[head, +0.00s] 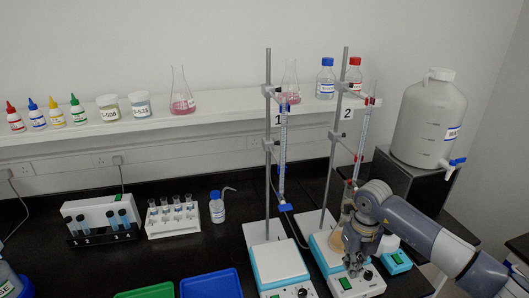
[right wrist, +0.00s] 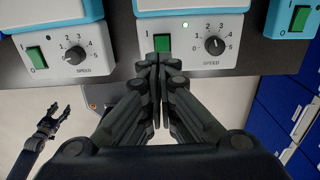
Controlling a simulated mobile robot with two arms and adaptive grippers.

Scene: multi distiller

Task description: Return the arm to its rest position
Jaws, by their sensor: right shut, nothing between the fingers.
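My right gripper (head: 353,268) is shut and empty, at the front panel of the right-hand stirrer (head: 372,284). In the right wrist view the closed fingertips (right wrist: 160,60) are just below the green switch (right wrist: 162,42), overlapping its lower edge in the picture; I cannot tell whether they touch it. My right arm (head: 420,228) reaches in from the right over the bench. My left gripper (right wrist: 48,122) shows small in the right wrist view, fingers apart and empty; the head view does not show it.
Two stands with burettes, marked 1 (head: 278,120) and 2 (head: 346,114), rise close to my right arm. A large white carboy (head: 428,115) stands on a black box behind it. Blue (head: 212,285) and green (head: 148,291) trays and a vial rack (head: 173,217) lie left.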

